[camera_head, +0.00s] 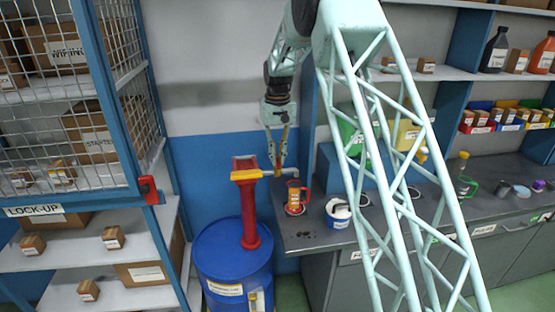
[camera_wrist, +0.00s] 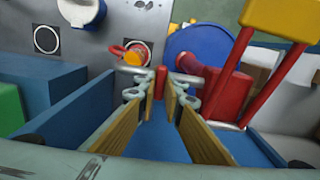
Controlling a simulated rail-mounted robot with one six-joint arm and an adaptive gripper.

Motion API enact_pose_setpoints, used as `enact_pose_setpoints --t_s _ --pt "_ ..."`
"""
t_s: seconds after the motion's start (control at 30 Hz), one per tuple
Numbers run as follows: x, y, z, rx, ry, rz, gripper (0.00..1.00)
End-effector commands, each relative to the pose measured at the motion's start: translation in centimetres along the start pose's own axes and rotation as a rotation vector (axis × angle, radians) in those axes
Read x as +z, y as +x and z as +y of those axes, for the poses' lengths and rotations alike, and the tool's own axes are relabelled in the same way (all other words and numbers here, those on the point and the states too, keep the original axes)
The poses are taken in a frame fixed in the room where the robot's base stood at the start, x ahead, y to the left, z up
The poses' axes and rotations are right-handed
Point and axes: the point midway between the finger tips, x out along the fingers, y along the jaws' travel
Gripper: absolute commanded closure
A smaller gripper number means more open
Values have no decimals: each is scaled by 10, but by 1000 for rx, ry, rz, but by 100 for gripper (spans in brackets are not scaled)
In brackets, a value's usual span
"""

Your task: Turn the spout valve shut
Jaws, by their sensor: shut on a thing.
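The red hand pump (camera_head: 248,208) stands upright on the blue drum (camera_head: 235,262), with yellow at its top. My gripper (camera_head: 278,166) points down beside the pump top, to its right, at the spout. In the wrist view my gripper (camera_wrist: 165,92) has its tan fingers closed in on a small red piece (camera_wrist: 161,76), which looks like the spout valve's handle. The pump body (camera_wrist: 225,92) shows to the right of the fingers. A red jug (camera_head: 295,199) stands on the bench below the spout.
The grey bench (camera_head: 315,238) also holds a blue-and-white tub (camera_head: 338,212) right of the jug. A wire-mesh lock-up cage (camera_head: 75,105) stands close on the left. Shelves with bottles and coloured bins line the right.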

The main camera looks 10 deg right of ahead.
Motion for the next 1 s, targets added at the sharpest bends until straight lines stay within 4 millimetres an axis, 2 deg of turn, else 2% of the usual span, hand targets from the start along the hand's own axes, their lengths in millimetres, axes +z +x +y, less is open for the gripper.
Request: enact_pose_setpoints --t_s 0.63,0.67,0.8,1.0 --pt "0 0 0 0 63 1 100" --pt "0 0 0 0 63 1 90" --pt "0 0 0 0 63 0 78" --pt "0 0 0 0 62 0 77"
